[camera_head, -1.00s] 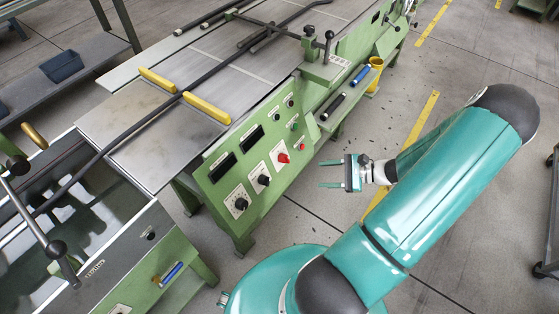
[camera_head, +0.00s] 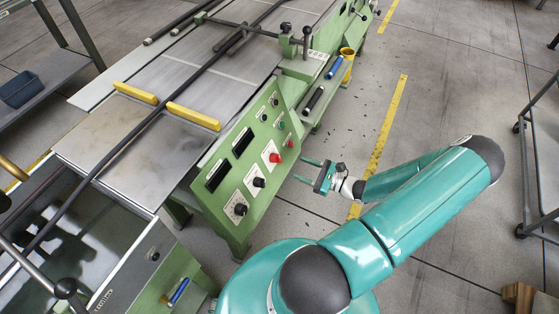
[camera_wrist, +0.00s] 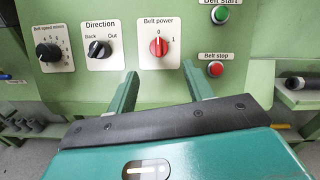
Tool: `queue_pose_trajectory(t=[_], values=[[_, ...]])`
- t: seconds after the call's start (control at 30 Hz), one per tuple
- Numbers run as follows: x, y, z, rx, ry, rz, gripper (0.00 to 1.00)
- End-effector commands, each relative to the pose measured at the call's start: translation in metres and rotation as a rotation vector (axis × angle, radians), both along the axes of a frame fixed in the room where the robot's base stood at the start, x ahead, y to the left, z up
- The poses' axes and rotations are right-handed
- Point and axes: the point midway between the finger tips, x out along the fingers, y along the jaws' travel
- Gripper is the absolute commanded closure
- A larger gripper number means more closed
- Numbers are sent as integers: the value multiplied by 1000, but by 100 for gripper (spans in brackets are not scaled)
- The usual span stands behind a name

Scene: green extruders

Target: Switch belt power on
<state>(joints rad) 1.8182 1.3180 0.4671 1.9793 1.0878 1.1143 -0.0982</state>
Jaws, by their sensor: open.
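The belt power switch (camera_wrist: 159,46) is a red rotary knob on a white plate marked 0 and 1, on the green control panel (camera_wrist: 90,75). Its pointer line stands upright, toward the 0. In the head view the red knob (camera_head: 275,158) sits near the panel's right side. My gripper (camera_wrist: 160,85) is open and empty, its two green fingers pointing at the panel, just below the knob and to either side of it. In the head view my gripper (camera_head: 303,170) is right of the panel, apart from the knob.
Direction knob (camera_wrist: 98,49) and belt speed knob (camera_wrist: 49,51) are left of the switch. Green start button (camera_wrist: 220,15) and red belt stop button (camera_wrist: 215,69) are at right. Yellow cup (camera_head: 346,66) and dark cylinder (camera_head: 314,100) rest on the side ledge. Floor at right is mostly open.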

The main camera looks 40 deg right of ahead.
Motion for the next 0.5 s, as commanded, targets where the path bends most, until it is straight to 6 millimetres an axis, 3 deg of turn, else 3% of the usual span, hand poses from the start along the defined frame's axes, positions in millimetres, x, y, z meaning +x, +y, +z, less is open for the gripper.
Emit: queue_pose_trajectory(t=[0.3, 0.5], values=[[58, 26, 0, 1, -1, 3, 48], [78, 34, 0, 0, 0, 3, 48]])
